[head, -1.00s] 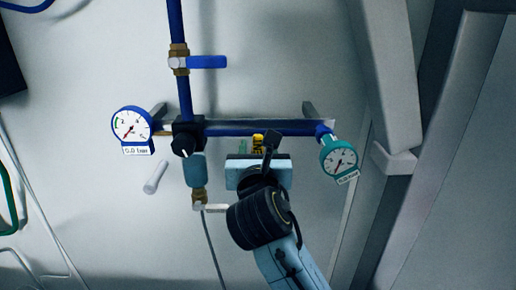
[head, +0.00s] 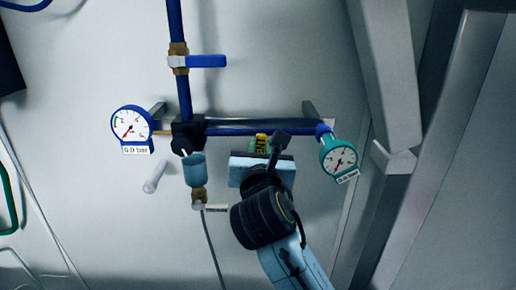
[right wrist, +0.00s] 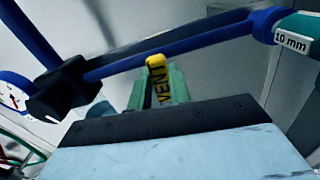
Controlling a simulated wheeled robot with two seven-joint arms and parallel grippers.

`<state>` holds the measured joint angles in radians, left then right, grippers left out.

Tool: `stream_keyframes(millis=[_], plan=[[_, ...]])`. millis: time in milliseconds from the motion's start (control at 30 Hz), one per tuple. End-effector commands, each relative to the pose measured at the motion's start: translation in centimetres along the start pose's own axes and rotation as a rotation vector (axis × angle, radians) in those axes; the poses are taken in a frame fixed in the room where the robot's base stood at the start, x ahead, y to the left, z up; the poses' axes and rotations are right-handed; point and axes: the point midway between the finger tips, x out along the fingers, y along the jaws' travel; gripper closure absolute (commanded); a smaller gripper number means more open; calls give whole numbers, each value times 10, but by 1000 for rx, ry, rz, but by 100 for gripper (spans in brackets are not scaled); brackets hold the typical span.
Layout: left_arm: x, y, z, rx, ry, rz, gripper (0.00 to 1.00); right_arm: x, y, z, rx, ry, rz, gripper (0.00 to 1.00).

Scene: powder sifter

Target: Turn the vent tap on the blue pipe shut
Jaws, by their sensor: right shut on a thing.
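The vent tap's yellow handle (head: 261,140), lettered VENT, is just below the horizontal blue pipe (head: 232,129). In the right wrist view the yellow handle (right wrist: 156,64) stands upright under the blue pipe (right wrist: 170,46). My right gripper (head: 261,150) reaches up from below and is shut on the yellow handle. Its green fingers (right wrist: 157,88) lie on both sides of the handle in the right wrist view. The tap's body is hidden behind the fingers. My left gripper is not in view.
A blue-handled tap (head: 208,61) sits on the vertical pipe above. A blue-rimmed gauge (head: 130,124) is at left and a teal gauge (head: 338,157) at right, close to my gripper. A black regulator (head: 187,134) with a blue-grey cup (head: 195,170) hangs left of it.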

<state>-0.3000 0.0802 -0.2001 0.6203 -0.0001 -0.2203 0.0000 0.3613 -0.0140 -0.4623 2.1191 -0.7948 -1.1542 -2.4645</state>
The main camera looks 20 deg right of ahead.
Motion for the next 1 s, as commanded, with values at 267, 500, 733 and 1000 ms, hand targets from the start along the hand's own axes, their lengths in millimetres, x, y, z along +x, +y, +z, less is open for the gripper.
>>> stream_keyframes(millis=[267,500,733,1000], plan=[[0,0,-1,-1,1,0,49,0,-12,-2,199,0,-1,100],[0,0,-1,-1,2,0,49,0,-22,-4,367,0,-1,100],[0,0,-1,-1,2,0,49,0,-28,-7,477,1,0,100],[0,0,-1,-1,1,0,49,0,-30,-9,526,1,0,100]])
